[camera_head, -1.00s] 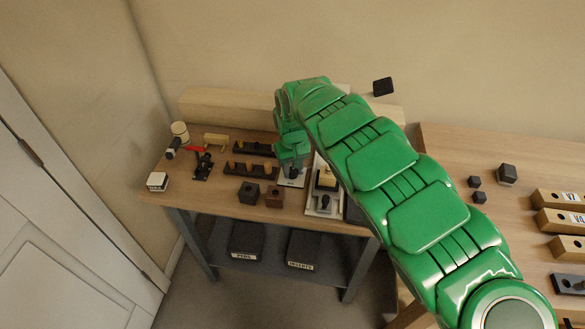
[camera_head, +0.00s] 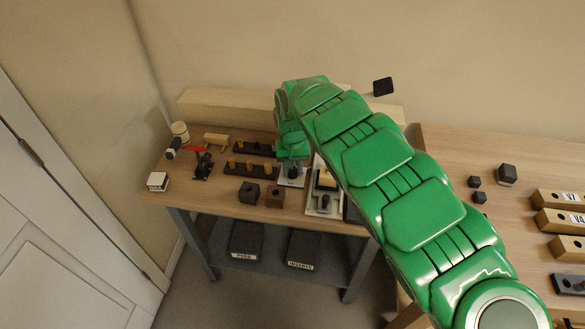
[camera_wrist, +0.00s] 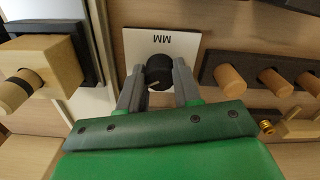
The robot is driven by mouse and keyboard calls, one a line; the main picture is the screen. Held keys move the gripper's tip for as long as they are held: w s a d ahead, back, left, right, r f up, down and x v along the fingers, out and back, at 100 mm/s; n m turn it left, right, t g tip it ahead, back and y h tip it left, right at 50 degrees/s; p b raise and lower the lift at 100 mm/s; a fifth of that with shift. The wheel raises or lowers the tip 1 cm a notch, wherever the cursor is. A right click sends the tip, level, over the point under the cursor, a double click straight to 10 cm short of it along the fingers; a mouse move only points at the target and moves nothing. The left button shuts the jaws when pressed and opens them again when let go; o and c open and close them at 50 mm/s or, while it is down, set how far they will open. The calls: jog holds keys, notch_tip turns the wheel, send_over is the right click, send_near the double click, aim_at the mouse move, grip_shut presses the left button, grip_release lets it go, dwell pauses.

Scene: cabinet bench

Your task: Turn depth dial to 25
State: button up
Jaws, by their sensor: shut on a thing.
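The depth dial (camera_wrist: 158,71) is a black round knob with a pale pointer mark, on a white plate (camera_wrist: 163,43) lettered "MM" in the wrist view. The letters look upside down there. My gripper (camera_wrist: 160,84) has one grey finger on each side of the knob and is shut on it. Scale numbers are not readable. In the head view the white plate (camera_head: 291,181) and the dark knob (camera_head: 293,173) show just below my green wrist. My fingertips are hidden there.
Dark racks with wooden pegs (camera_head: 250,169) stand left of the dial. A white-based fixture (camera_head: 324,203) is just right of it. Bins (camera_head: 246,239) sit on the lower shelf.

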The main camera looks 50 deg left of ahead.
jog(key=o, duration=1.1)
jog(key=shift+c, duration=0.2)
jog(key=shift+r, duration=3.9)
